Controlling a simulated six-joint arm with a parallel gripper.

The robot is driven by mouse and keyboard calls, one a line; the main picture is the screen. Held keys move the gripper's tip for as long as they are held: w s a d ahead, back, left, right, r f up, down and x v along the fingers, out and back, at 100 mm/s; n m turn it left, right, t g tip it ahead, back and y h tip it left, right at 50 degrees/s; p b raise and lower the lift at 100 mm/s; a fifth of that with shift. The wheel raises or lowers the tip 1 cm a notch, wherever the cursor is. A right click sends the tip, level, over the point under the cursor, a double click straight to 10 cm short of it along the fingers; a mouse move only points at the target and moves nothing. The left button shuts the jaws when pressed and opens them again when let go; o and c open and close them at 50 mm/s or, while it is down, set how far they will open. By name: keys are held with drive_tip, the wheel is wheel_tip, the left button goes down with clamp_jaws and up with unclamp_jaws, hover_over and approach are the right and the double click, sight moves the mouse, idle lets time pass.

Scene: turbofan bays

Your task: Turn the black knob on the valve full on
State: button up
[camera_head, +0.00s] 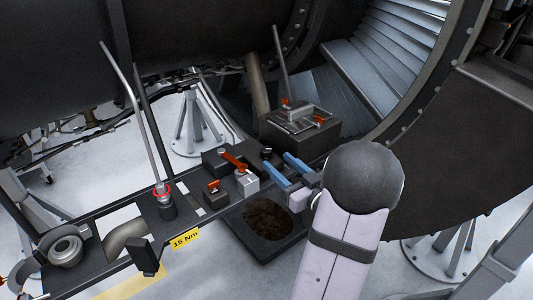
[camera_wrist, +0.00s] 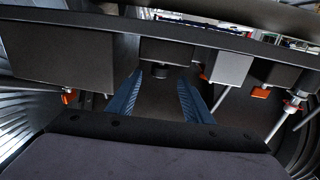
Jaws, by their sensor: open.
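The black knob (camera_wrist: 160,71) shows in the wrist view as a short dark cylinder on a dark block (camera_wrist: 180,50), which I take for the valve. In the head view a small dark knob (camera_head: 267,152) sits just beyond my fingertips. My gripper (camera_head: 276,160) has two blue fingers, spread apart and empty. In the wrist view my gripper (camera_wrist: 160,82) points at the knob, which lies between the fingertip lines. I cannot tell whether the fingertips reach around it; no contact is visible. The knob's turn position cannot be read.
A red-handled lever (camera_head: 234,161) and a light grey block (camera_head: 246,182) stand left of my fingers. A dark box with red clips (camera_head: 300,122) is behind. A dark-rimmed tray (camera_head: 242,246) lies in front. A tall rod (camera_head: 135,110) rises at left.

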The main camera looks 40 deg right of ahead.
sight(270, 154)
drive_tip(key=shift+w, duration=0.15)
drive_tip(key=w+p, duration=0.1)
drive_tip(key=w, duration=0.1)
drive_tip(key=w+p, duration=0.1)
drive_tip(key=w, duration=0.2)
drive_tip(key=shift+w+d+r+p, duration=0.15)
drive_tip(key=shift+w+p, duration=0.1)
drive_tip(key=shift+p, duration=0.05)
drive_tip(key=shift+w+d, duration=0.1)
drive_tip(key=shift+w, duration=0.7)
drive_tip(key=c, duration=1.1)
